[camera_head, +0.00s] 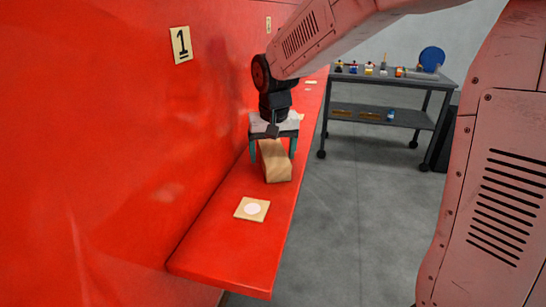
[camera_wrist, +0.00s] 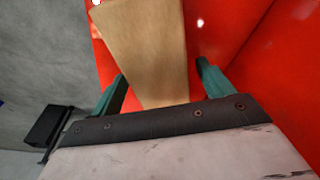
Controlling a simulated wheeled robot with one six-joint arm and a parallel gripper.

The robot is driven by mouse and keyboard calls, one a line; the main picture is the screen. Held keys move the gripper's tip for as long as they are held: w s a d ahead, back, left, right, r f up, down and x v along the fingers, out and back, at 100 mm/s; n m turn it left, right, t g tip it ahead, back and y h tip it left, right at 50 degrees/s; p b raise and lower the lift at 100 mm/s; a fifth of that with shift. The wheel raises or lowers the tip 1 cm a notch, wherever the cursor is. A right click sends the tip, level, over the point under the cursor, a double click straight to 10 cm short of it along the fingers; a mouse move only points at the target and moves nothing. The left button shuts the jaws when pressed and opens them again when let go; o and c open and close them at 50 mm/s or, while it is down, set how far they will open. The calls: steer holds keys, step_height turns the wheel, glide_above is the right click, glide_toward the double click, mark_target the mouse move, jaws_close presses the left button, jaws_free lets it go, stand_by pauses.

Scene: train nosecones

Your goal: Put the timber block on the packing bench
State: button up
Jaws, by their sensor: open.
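The timber block (camera_head: 276,163) is a light wooden block on a red ledge (camera_head: 215,240) that runs along the red wall. My gripper (camera_head: 272,156) is over it, with one finger on each side of the block and the jaws open. In the wrist view the block (camera_wrist: 148,50) reaches in between the two green fingers (camera_wrist: 160,92), with a visible gap on the right; contact on the left cannot be told. I cannot tell which surface is the packing bench; a grey wheeled table (camera_head: 392,78) stands at the back right.
A square wooden plate with a white disc (camera_head: 252,209) lies on the ledge in front of the block. The grey table carries several small bottles and a blue disc (camera_head: 431,58), with more items on its lower shelf. Open concrete floor (camera_head: 360,200) lies right of the ledge.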

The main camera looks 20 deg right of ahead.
steer(key=c, duration=1.3)
steer(key=shift+r, duration=0.1)
